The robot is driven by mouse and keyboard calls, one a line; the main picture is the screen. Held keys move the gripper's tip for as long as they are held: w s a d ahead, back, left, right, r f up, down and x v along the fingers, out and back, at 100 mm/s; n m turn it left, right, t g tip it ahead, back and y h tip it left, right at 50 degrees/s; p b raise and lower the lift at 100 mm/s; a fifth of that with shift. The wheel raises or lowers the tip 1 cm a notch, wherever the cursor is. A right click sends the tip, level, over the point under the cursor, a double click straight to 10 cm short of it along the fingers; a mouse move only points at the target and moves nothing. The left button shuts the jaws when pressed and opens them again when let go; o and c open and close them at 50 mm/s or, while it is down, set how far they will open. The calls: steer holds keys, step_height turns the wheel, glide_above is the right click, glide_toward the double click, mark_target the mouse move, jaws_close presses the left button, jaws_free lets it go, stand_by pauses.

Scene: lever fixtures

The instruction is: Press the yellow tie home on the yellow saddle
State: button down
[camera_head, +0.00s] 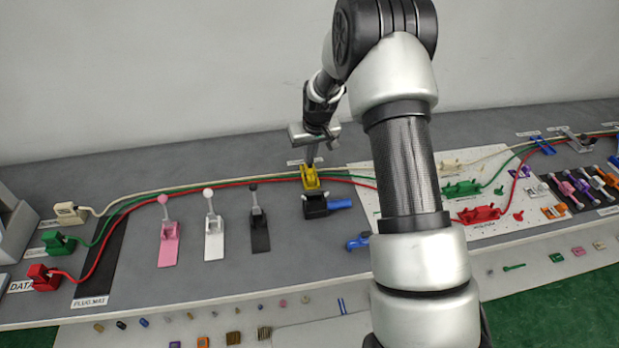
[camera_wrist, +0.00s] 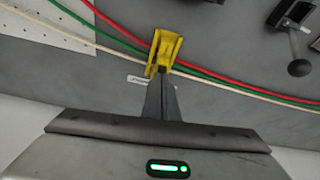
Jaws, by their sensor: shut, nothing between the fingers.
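The yellow saddle (camera_head: 310,182) stands on the grey bench, near its back, by the red, green and cream cables. The yellow tie cannot be told apart from the saddle; both read as one yellow piece, which also shows at the top middle of the wrist view (camera_wrist: 166,48). My gripper (camera_head: 309,163) points down at the yellow piece from above. In the wrist view its fingers (camera_wrist: 161,78) are together and their tips reach the near side of the yellow piece. Nothing shows between them. Whether the tips touch it I cannot tell.
A black block with a blue handle (camera_head: 318,205) sits just in front of the saddle. Pink (camera_head: 168,235), white (camera_head: 213,235) and black (camera_head: 259,228) lever fixtures stand to the left. A white pegboard (camera_head: 500,222) with red and green parts lies right, partly behind my arm.

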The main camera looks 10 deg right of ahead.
steer(key=shift+f+b, duration=0.35)
steer(key=shift+f, duration=0.05)
steer(key=shift+r, duration=0.15)
steer(key=shift+r+p, duration=1)
steer(key=shift+r, duration=0.95)
steer(key=s+f+p+v, duration=0.1)
steer(key=s+v, duration=0.1)
steer(key=v, duration=1.1)
steer(key=s+a+p+v, duration=0.1)
steer(key=s+v, duration=0.1)
steer(key=v, duration=1.2)
steer(key=s+r+t+p, duration=0.1)
steer(key=s+r+p, duration=0.1)
steer(key=s, duration=1.1)
steer(key=s+r+m+t+p, duration=0.1)
steer(key=s+r, duration=0.4)
steer(key=s, duration=0.7)
steer(key=shift+s+r+m+p, duration=0.3)
steer(key=shift+s+r+p, duration=0.1)
steer(key=shift+p, duration=0.15)
steer(key=shift+d, duration=0.15)
